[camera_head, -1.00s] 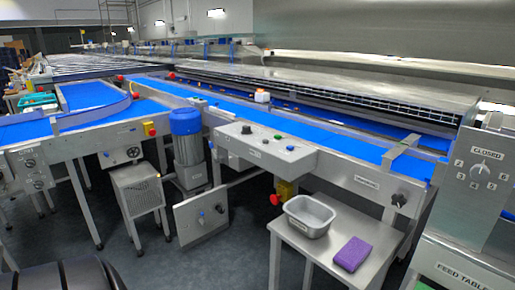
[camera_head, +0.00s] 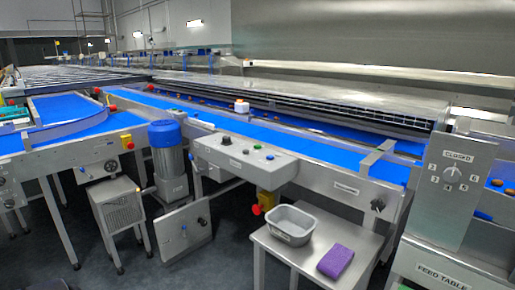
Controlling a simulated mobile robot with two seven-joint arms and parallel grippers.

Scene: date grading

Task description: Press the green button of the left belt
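A grey control box (camera_head: 240,160) is fixed to the near side of a long blue belt (camera_head: 290,139). On its top are a black knob (camera_head: 226,141), a small green button (camera_head: 257,146) and a dark bluish button (camera_head: 270,157). Another blue belt (camera_head: 70,107), with a curved guard, stands at the far left. I cannot tell from labels which belt the green button serves. Neither of my grippers is in view, and nothing touches the box.
A steel table below the box holds a grey tub (camera_head: 291,224) and a purple sponge (camera_head: 335,261). A red stop button (camera_head: 256,209) sticks out under the box. A blue-topped motor (camera_head: 168,160) stands left. A "FEED TABLE" unit (camera_head: 440,270) is at right. Grey floor shows at lower left.

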